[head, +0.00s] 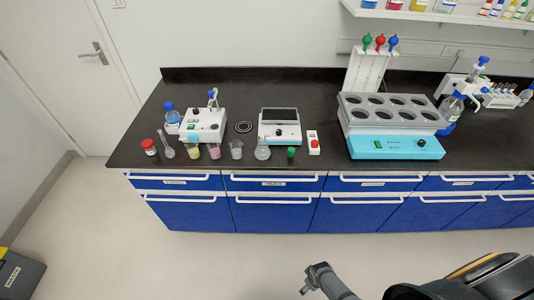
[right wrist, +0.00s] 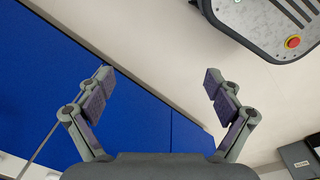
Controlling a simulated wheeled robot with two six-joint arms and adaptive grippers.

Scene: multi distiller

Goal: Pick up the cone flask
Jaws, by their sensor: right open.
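A gripper end of mine (head: 318,275) shows low in the head view, well below the counter and apart from the flask. Its jaws are too small to read there. No second gripper is visible.
A clear beaker (head: 236,150) stands left of the flask, and a small green-topped item (head: 291,152) right of it. A long-necked flask (head: 166,146) is farther left. A large grey rack (head: 390,113) stands right. Blue cabinets (head: 270,212) front the counter. Floor before them is open.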

